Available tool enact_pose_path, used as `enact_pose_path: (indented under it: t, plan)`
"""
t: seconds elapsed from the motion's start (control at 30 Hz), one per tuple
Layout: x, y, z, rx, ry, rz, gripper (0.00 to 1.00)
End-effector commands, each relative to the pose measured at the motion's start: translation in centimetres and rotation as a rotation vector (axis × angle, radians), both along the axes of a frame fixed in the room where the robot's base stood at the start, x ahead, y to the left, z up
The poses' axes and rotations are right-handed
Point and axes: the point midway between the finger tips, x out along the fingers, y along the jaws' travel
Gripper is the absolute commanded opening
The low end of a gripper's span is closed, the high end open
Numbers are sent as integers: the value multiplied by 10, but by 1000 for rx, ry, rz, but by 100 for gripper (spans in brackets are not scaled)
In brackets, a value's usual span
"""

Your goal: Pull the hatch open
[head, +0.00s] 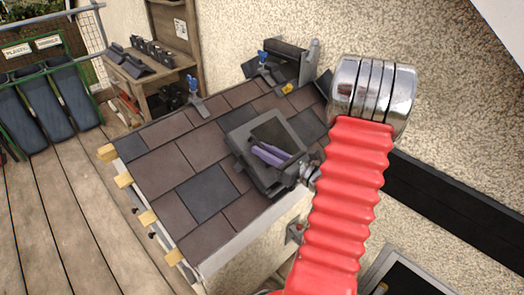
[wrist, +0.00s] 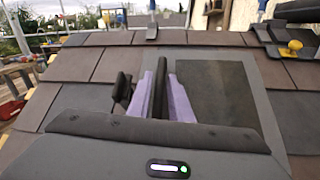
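The hatch is a dark panel in a grey frame set in the sloped roof; its frame (head: 238,142) shows in the head view and its dark panel (wrist: 215,90) in the wrist view. My gripper (head: 270,153) is over the hatch, partly covering it. In the wrist view its two purple-padded fingers (wrist: 161,95) lie on either side of an upright dark bar, which looks like the hatch handle (wrist: 160,88). I see no clear gap between pads and bar. The panel looks about level with its frame. My gripper's body hides the lower part of the hatch.
Brown and dark shingles (head: 165,165) surround the hatch. Blue-topped brackets stand along the roof's upper edge, near a yellow object (head: 288,88). A rough wall (head: 440,100) rises on the right. A wooden shelf (head: 150,75) and plank deck (head: 60,210) lie left.

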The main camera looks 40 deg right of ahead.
Motion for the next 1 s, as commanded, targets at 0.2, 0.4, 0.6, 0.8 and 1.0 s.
enact_pose_path:
  t: [0.2, 0.4, 0.6, 0.8, 1.0]
  plan:
    - [6, 1, 0, 1, -1, -1, 19]
    - [5, 1, 0, 0, -1, -1, 17]
    - [5, 1, 0, 0, -1, -1, 3]
    - [5, 1, 0, 0, -1, -1, 0]
    - [5, 1, 0, 0, -1, -1, 0]
